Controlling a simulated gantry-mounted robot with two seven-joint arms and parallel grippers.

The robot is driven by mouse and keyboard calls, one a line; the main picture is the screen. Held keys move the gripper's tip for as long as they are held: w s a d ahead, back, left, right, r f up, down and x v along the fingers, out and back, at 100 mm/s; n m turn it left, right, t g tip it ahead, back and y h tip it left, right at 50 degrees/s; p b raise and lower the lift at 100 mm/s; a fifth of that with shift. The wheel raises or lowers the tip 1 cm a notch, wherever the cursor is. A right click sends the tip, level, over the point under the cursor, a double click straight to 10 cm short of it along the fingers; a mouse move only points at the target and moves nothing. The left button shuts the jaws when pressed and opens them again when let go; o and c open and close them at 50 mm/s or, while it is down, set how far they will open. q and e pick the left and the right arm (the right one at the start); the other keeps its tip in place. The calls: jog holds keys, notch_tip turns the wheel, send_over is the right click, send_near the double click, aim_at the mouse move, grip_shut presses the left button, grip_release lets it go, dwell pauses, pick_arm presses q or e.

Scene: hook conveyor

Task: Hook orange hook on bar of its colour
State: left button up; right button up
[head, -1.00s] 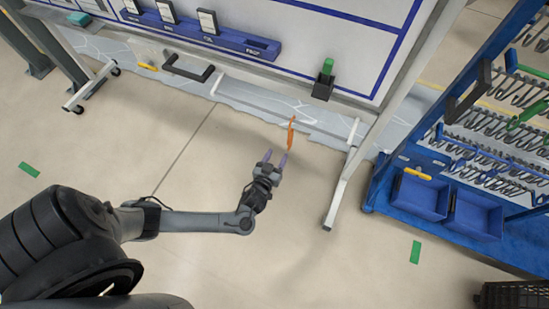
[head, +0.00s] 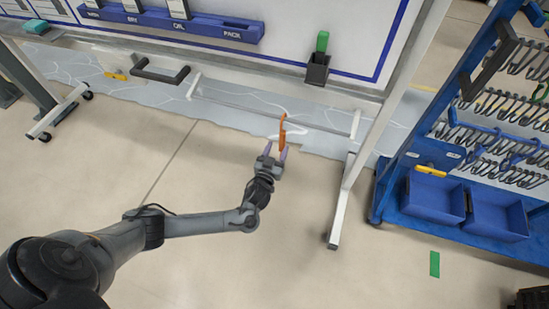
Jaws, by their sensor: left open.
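The orange hook (head: 282,130) is a thin upright shape in front of the whiteboard stand's low white crossbar (head: 235,104). Whether it hangs from that bar or only overlaps it, I cannot tell. My left gripper (head: 275,151) is open, with its two purple fingers pointing up at the hook's lower end. That end shows between or just beyond the fingertips; contact is unclear. A rack of metal hooks (head: 495,110) stands at the right in a blue frame. I cannot make out an orange bar on it. My right gripper is not in view.
The whiteboard (head: 300,40) has a blue tray (head: 170,22) and a dark holder with a green item (head: 318,65). Blue bins (head: 435,198) sit low on the rack. The stand's white foot (head: 340,215) is right of my gripper. Open floor lies in front.

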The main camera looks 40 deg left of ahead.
aim_at(281, 139)
pick_arm(q)
jog(key=b+x, duration=0.3)
jog(key=x, duration=0.4)
jog(key=shift+w, duration=0.1)
jog(key=shift+w+a+b, duration=0.15)
jog(key=shift+w+b, duration=0.25)
jog(key=shift+w, duration=0.1)
jog(key=c, duration=0.9)
jog(key=o, duration=0.4)
grip_shut()
